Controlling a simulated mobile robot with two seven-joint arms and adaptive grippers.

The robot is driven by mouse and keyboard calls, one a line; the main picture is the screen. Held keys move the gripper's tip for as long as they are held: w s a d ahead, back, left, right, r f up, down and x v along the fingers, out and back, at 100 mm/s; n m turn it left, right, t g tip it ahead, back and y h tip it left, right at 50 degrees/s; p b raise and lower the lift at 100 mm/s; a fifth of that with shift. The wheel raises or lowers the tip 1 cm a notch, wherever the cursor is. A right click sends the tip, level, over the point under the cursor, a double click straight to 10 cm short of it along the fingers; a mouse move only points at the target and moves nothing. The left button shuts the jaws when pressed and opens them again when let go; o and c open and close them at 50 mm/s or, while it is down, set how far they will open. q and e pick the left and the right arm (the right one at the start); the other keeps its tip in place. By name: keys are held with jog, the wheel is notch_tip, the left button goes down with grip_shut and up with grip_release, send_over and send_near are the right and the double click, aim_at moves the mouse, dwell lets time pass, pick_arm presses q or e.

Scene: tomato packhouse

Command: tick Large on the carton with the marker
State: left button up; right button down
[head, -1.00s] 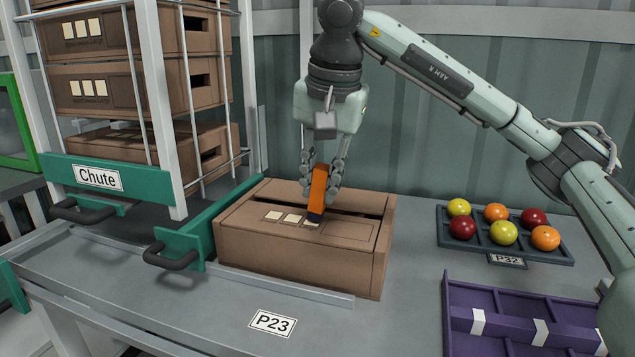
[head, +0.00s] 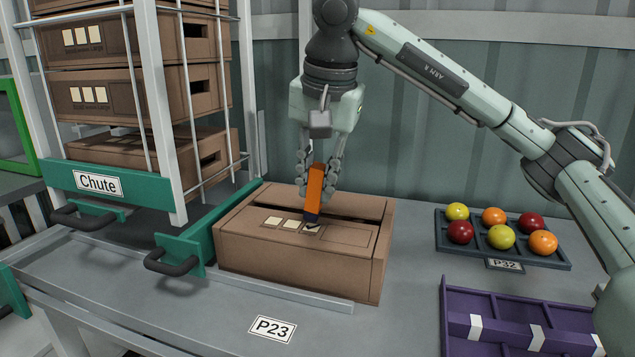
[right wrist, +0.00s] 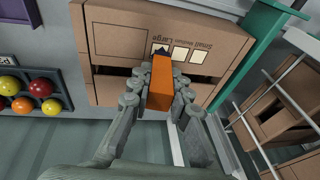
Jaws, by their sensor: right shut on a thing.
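The brown carton (head: 290,262) lies on the grey table, with a row of three cream squares on its top. In the right wrist view the carton (right wrist: 125,28) shows the words Small, Medium and Large beside the squares. A dark tick mark (head: 313,226) is on the rightmost square, the one by Large. My right gripper (head: 318,184) is shut on the orange marker (head: 315,190), which is tilted with its dark tip down, just behind the tick. I cannot tell if the tip touches the carton. My left gripper is not in view.
A green and white chute rack (head: 120,182) with stacked cartons stands at left. A metal rail (head: 285,288) runs in front of the carton. A dark tray (head: 440,240) of red, yellow and orange tomatoes and a purple crate (head: 460,345) are at right.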

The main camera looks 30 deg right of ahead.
aim_at(316, 163)
jog(key=shift+r+p, duration=1.65)
jog(key=shift+r, duration=0.75)
jog(key=shift+f, duration=0.1)
